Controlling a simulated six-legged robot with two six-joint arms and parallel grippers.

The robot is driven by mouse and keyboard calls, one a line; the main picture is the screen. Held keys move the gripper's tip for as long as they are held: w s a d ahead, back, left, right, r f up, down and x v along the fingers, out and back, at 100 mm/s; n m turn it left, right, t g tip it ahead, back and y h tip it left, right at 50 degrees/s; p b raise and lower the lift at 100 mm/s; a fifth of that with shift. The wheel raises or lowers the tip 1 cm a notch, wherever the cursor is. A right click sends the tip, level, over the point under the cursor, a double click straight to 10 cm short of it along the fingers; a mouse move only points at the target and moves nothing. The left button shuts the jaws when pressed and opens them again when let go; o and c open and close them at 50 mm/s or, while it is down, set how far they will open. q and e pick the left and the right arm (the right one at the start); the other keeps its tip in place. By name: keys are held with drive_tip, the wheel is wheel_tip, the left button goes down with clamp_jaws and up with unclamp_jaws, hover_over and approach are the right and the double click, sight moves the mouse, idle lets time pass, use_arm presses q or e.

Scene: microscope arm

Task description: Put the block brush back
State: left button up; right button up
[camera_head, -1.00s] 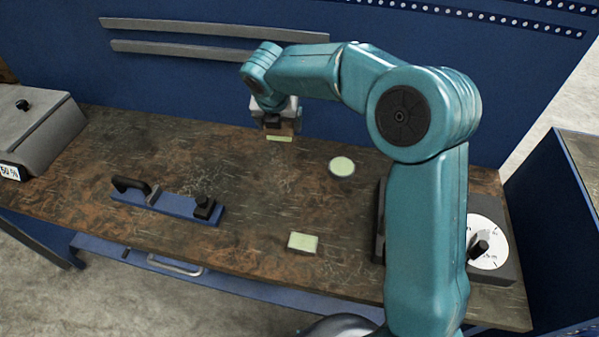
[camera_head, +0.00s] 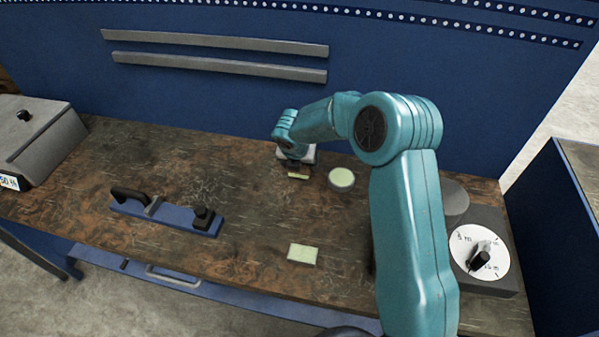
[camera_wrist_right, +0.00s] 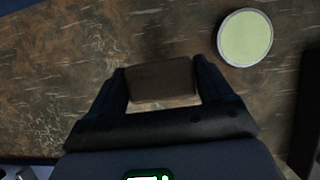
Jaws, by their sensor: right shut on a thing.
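My right gripper (camera_head: 295,163) is low over the back middle of the workbench, and its arm crosses the right half of the head view. In the right wrist view its fingers (camera_wrist_right: 163,78) are shut on the two ends of a brown block, the block brush (camera_wrist_right: 162,83). In the head view the arm mostly hides the brush, and a pale green strip (camera_head: 298,176) shows at its lower edge. I cannot tell whether the brush touches the bench. My left gripper is not in view.
A pale green disc (camera_head: 341,178) lies right of the gripper, a pale green square (camera_head: 303,254) nearer the front. A blue tool with black handles (camera_head: 172,214) lies left. A grey box (camera_head: 43,140) stands far left, a dial unit (camera_head: 481,258) at right. The bench's (camera_head: 250,225) middle is bare.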

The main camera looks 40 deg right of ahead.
sight(300, 173)
drive_tip(key=shift+f, duration=2.15)
drive_tip(key=shift+f, duration=0.15)
drive_tip(key=o, duration=0.8)
drive_tip(key=b+v, duration=0.1)
drive_tip(key=v, duration=1.1)
drive_tip(key=shift+s, duration=0.1)
